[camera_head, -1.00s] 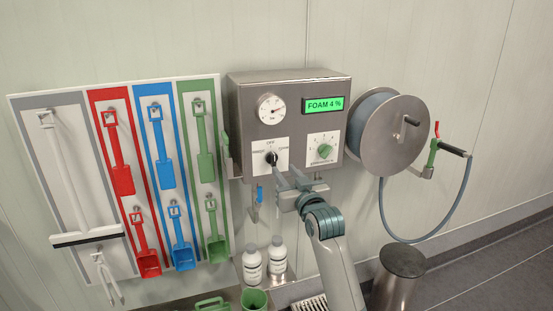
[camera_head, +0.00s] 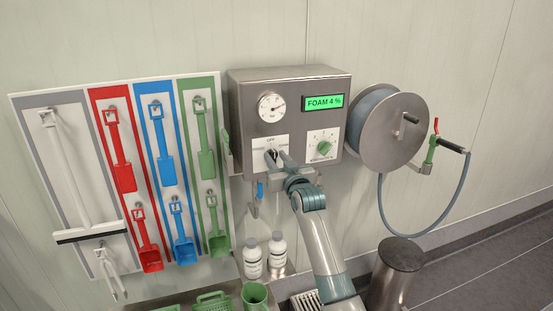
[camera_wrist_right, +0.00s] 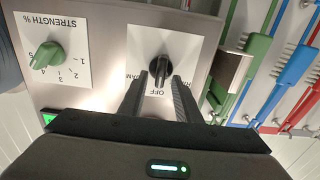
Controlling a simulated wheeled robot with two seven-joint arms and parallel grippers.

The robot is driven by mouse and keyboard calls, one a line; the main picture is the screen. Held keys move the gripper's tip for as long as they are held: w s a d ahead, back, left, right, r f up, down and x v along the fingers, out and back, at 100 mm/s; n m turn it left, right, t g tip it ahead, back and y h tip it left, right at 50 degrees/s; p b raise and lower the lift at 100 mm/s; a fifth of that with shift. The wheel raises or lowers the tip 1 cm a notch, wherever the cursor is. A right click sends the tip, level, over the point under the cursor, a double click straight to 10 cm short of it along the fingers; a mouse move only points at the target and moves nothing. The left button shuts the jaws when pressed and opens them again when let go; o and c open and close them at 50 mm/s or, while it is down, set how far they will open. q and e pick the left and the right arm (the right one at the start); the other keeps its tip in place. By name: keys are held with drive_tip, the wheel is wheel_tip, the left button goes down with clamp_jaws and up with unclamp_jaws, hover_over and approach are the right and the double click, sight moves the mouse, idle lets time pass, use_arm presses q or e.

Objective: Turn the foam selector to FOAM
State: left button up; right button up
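The foam selector is a black knob on a white plate (camera_head: 284,139) on the steel control box (camera_head: 290,87). The knob (camera_wrist_right: 160,70) stands lengthwise toward the OFF mark in the right wrist view, which shows the plate upside down. My right gripper (camera_head: 278,157) is in front of the plate and partly covers it. In the wrist view its two dark fingers (camera_wrist_right: 161,78) are open, one on each side of the knob, with gaps between. My left gripper is not in view.
The green strength knob (camera_head: 324,147) sits right of the selector. A green display (camera_head: 323,102) reads FOAM 4 %. A gauge (camera_head: 271,107) is above. A hose reel (camera_head: 387,130) stands right, a tool board (camera_head: 72,95) left, and white bottles (camera_head: 278,250) below.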

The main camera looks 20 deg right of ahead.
clamp_jaws()
drive_tip(key=shift+m, duration=0.3)
drive_tip(key=shift+d+f+m+p, duration=0.15)
drive_tip(key=shift+m+p, duration=0.6)
drive_tip(key=shift+m, duration=1.15)
drive_tip(key=shift+d+f+m+p, duration=0.15)
drive_tip(key=shift+m+p, duration=0.65)
drive_tip(key=shift+m, duration=1.1)
drive_tip(key=shift+d+m+p, duration=0.25)
drive_tip(key=shift+m+p, duration=0.5)
drive_tip(key=shift+m, duration=1.15)
unclamp_jaws()
